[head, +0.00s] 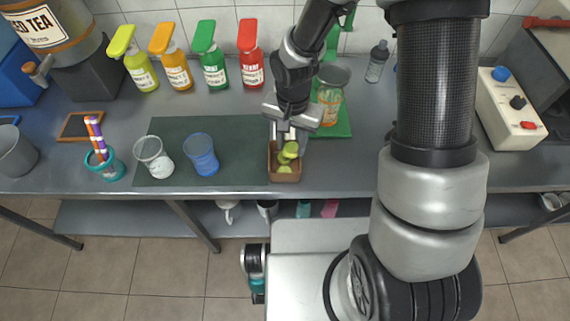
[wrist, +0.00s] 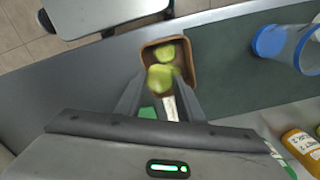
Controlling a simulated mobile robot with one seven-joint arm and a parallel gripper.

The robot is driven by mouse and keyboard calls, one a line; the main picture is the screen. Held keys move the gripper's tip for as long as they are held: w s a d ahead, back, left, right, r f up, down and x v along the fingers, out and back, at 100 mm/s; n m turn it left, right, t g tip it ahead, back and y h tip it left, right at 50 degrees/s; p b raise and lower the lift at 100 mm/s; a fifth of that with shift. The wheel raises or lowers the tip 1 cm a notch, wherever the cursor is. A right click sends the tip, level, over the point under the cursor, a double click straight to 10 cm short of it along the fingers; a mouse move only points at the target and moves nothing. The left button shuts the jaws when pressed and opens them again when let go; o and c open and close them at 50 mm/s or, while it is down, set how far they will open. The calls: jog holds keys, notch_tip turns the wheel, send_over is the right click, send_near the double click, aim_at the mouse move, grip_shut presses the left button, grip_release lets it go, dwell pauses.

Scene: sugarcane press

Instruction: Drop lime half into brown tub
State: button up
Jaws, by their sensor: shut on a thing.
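The brown tub (head: 285,178) stands near the front edge of the counter, with green lime pieces (head: 284,168) inside. My gripper (head: 291,146) is over the tub, shut on a lime half (head: 291,150). In the wrist view, the held lime half (wrist: 160,78) is between my fingertips (wrist: 160,88), over the near part of the tub (wrist: 149,58). Another lime piece (wrist: 165,53) lies in the tub behind it. The tub's near end is partly hidden by the fingers and the held lime.
A blue cup (head: 201,155) and a clear cup (head: 153,157) stand on the dark mat (head: 180,128), left of the tub. A jar (head: 330,95) stands on a green board (head: 338,129) behind right. Several juice bottles (head: 212,65) line the back.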

jog(key=shift+f+b, duration=0.6)
jog(key=shift+f, duration=0.7)
jog(key=o, duration=1.2)
notch_tip(320, 180, up, 18)
jog(key=shift+f+p, duration=0.25)
jog(key=shift+p, duration=0.65)
